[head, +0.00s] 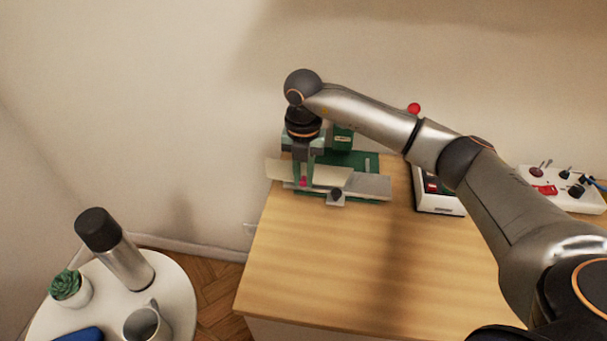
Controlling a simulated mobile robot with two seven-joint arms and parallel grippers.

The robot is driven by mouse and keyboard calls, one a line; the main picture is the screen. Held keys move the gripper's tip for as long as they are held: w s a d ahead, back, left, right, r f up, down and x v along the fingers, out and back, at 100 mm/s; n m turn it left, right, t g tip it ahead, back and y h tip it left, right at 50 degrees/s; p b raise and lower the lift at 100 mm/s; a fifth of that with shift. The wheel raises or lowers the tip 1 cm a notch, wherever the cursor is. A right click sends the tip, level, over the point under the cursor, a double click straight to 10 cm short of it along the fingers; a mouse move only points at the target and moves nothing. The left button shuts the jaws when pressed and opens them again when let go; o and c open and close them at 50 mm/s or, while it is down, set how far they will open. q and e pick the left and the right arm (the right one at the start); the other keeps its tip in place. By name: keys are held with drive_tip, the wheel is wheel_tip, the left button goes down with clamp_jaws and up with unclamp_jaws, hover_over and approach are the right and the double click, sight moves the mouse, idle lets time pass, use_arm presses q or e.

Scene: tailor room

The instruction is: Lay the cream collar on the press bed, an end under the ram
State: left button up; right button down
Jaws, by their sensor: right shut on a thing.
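The cream collar (328,176) is a pale flat strip at the press, near the back left of the wooden table. Its left end sticks out past the left side of the press. My right gripper (303,182) points down and is shut on the collar near its left part. The green press (366,160) stands behind, partly hidden by my right gripper and arm. Its grey press bed (372,186) shows to the right of the collar. The ram is mostly hidden, and I cannot tell whether the collar's end is under it. My left gripper is out of view.
The front of the wooden table (340,270) is clear. A white device (440,203) and a white control box (560,190) stand to the right. A round white side table (180,295) at lower left holds a flask (118,255), a mug (147,325) and a plant (68,288).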

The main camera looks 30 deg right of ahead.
drive_tip(key=shift+f+b, duration=0.3)
drive_tip(key=shift+f, duration=0.25)
drive_tip(key=c, duration=0.8)
unclamp_jaws()
drive_tip(key=shift+o, duration=0.2)
wheel_tip(320, 180, up, 13)
drive_tip(key=shift+f, duration=0.2)
